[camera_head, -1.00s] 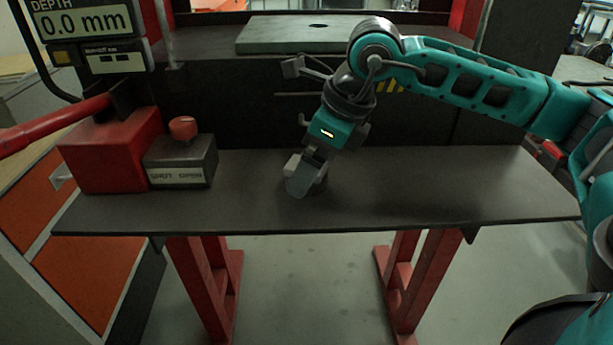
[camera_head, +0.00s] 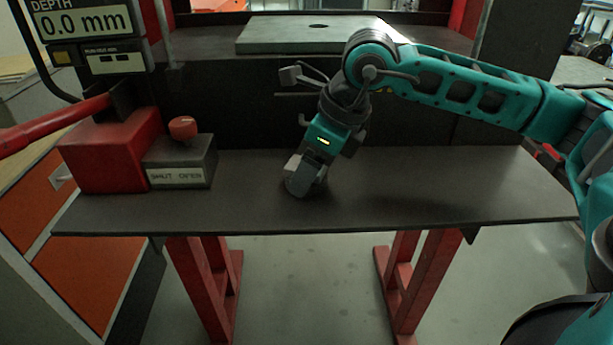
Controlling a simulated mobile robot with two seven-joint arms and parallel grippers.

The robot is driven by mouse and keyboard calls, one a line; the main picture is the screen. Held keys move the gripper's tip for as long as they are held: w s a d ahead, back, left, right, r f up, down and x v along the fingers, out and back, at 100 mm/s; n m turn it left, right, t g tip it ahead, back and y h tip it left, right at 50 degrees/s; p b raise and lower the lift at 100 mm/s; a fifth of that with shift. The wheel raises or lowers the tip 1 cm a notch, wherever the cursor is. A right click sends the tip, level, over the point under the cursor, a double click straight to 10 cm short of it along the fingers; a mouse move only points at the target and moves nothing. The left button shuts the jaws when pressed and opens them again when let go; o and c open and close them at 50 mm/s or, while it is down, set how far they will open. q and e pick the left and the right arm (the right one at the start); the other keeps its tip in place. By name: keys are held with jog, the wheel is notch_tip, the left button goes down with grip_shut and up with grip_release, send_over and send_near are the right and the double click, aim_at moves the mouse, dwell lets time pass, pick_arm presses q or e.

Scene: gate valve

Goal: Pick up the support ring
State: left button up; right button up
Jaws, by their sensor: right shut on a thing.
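My right gripper (camera_head: 303,181) reaches down to the dark shelf (camera_head: 430,190), near its middle. Its fingers are shut on the support ring (camera_head: 321,185), a small dark piece at shelf level. Most of the ring is hidden behind the fingers; only a dark edge shows to their right. I cannot tell whether the ring still touches the shelf. My left gripper is not in view.
A red block (camera_head: 108,152) with a red lever (camera_head: 55,126) and a grey shut/open valve box (camera_head: 180,162) stand at the shelf's left. A depth display (camera_head: 85,25) reads 0.0 mm. A grey-green plate (camera_head: 300,36) lies behind. The shelf's right half is clear.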

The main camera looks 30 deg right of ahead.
jog(key=shift+r, duration=0.1)
jog(key=c, duration=0.3)
